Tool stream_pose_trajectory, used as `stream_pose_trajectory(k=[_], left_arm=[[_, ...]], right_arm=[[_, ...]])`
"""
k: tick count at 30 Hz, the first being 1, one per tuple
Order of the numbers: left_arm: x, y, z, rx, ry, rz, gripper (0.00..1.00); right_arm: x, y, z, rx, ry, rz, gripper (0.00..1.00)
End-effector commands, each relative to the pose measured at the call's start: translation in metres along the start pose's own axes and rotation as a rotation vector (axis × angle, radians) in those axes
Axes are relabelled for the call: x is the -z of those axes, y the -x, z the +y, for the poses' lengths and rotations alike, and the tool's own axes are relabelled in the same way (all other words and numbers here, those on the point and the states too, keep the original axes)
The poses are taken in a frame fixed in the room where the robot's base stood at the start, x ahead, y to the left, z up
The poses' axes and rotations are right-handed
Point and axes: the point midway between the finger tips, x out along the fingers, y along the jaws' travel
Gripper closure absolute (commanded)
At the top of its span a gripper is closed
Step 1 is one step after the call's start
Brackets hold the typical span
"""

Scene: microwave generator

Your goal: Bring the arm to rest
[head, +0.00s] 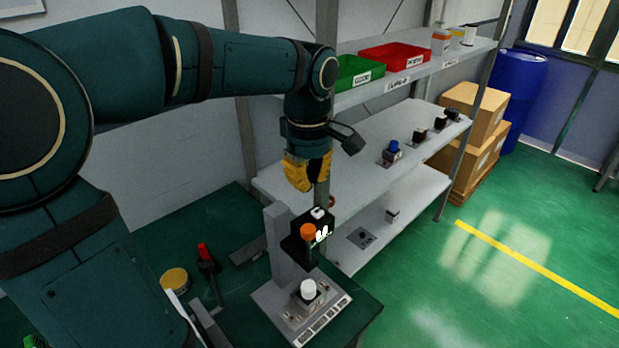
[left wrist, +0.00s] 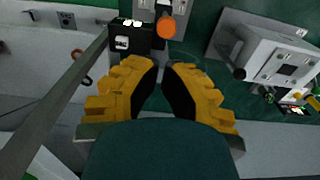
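My left arm comes in from the left in the head view, raised over the bench, with its wrist bent down. My left gripper (head: 303,185) has yellow fingers and points down above the grey device with the orange button (head: 308,231). In the left wrist view the yellow fingers (left wrist: 161,66) have their tips close together, with nothing seen held between them. The orange button also shows beyond the fingertips in the left wrist view (left wrist: 166,27). My right gripper is in neither view.
The device's grey base (head: 337,311) carries a white knob (head: 308,289) on the green bench. A metal shelf (head: 365,138) stands just behind, with a green bin (head: 358,73) and a red bin (head: 395,57) on top. Cardboard boxes (head: 478,110) and a blue barrel (head: 520,90) stand at right; open floor lies in front.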

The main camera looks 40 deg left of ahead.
Motion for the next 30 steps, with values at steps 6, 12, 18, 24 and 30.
stream_pose_trajectory(k=[6, 12, 18, 24, 30], left_arm=[[0.000, 0.000, 0.000, 0.000, 0.000, 0.000, 1.00], [-0.005, -0.018, 0.009, -0.004, -0.048, -0.018, 1.00], [-0.042, -0.111, 0.052, -0.063, -0.313, -0.110, 1.00], [-0.106, -0.234, 0.079, -0.171, -0.632, -0.209, 1.00], [-0.174, -0.349, 0.067, -0.283, -0.920, -0.245, 1.00]], right_arm=[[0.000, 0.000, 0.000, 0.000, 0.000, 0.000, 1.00], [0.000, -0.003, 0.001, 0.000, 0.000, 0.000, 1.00], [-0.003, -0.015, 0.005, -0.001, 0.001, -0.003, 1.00], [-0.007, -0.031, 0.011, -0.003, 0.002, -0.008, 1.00], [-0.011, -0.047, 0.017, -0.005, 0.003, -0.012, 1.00]])
